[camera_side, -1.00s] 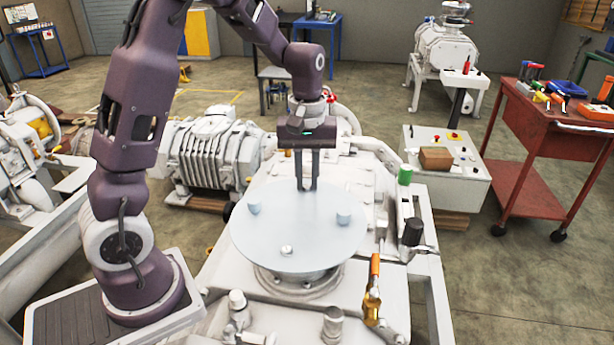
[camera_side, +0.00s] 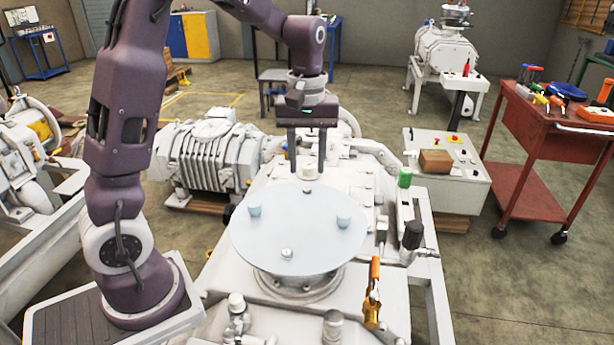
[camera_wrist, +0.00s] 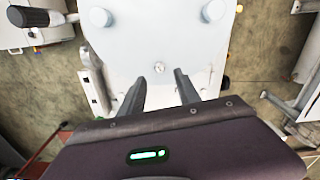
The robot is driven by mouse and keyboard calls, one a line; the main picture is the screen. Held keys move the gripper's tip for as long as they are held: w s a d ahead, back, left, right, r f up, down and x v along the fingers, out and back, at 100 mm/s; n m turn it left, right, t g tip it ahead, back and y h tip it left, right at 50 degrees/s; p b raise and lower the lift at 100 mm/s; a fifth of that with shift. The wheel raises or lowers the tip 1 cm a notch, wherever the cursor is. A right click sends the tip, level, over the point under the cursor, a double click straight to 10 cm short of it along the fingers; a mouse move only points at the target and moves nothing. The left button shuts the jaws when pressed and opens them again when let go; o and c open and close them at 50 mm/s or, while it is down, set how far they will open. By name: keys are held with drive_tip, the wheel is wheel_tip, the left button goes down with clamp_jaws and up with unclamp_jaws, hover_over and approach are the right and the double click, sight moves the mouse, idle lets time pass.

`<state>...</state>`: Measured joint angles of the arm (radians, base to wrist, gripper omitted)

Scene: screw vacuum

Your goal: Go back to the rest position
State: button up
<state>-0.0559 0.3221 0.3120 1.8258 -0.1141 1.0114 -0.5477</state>
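A pale blue round plate (camera_side: 290,238) lies on the white pump in the side view. Several small fasteners stand on it: one at its far edge (camera_side: 309,190), one at left (camera_side: 254,211), one at right (camera_side: 343,220) and one near the front (camera_side: 287,253). My gripper (camera_side: 307,172) points down above the far edge of the plate, with its fingers apart and nothing between them. The wrist view also shows the plate (camera_wrist: 160,35), with a small screw (camera_wrist: 159,67) just beyond my open fingers.
An orange-handled valve (camera_side: 373,290), a black-capped fitting (camera_side: 413,235) and a green-capped fitting (camera_side: 404,178) stand up right of the plate. A white control box (camera_side: 445,180) and a red tool cart (camera_side: 540,150) are farther right. Air above the plate is clear.

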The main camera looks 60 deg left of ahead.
wheel_tip(320, 180, up, 2)
drive_tip(key=shift+r, duration=0.1)
drive_tip(key=s+d+r+m+t, duration=0.2)
drive_tip(key=s+d+m, duration=0.3)
drive_tip(key=s, duration=0.5)
drive_tip(key=s+d+r+m+t, duration=0.3)
drive_tip(key=s+d+m, duration=0.2)
drive_tip(key=s, duration=0.5)
drive_tip(key=shift+s+d+m+t, duration=0.3)
drive_tip(key=shift+m, duration=0.2)
drive_tip(key=shift+c, duration=0.2)
